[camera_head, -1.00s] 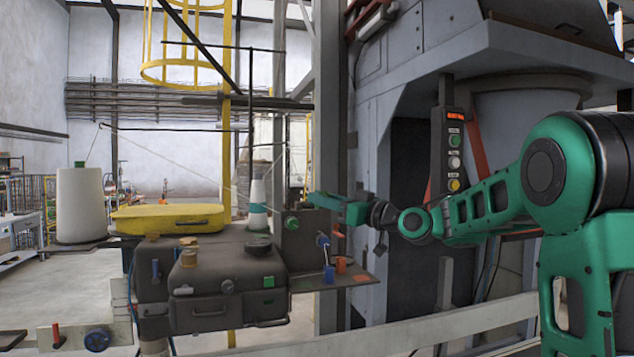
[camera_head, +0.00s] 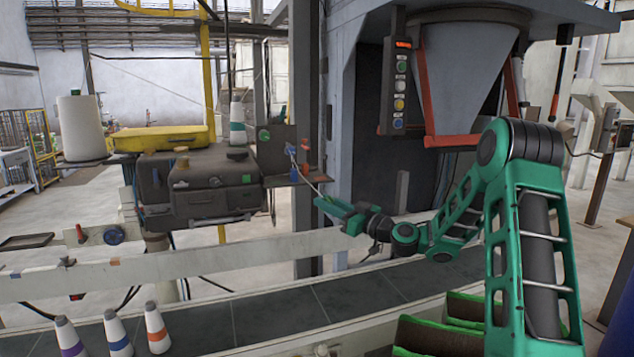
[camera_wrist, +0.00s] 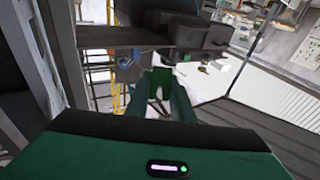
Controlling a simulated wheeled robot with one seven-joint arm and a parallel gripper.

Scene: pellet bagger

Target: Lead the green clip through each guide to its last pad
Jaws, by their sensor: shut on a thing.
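My gripper (camera_head: 325,204) is below and right of the small dark shelf on the dark sewing head (camera_head: 215,180). In the wrist view my gripper (camera_wrist: 173,82) is shut on the green clip (camera_wrist: 187,77), which shows between its fingertips. A pale thread runs from the upper blue guide (camera_head: 290,150) down to my gripper. An upper red guide (camera_head: 304,145) stands beside it. A lower blue guide (camera_head: 293,174) and lower red guide (camera_head: 304,169) sit by the shelf. The guides are small and partly blurred. I cannot tell where the last pad is.
A white cone (camera_head: 83,128) stands at the left, beside a yellow cover (camera_head: 160,139). A dark conveyor (camera_head: 300,300) with pale rails crosses the front, with banded cones (camera_head: 157,328) near it. A grey column stands behind my gripper. Open air lies below the shelf.

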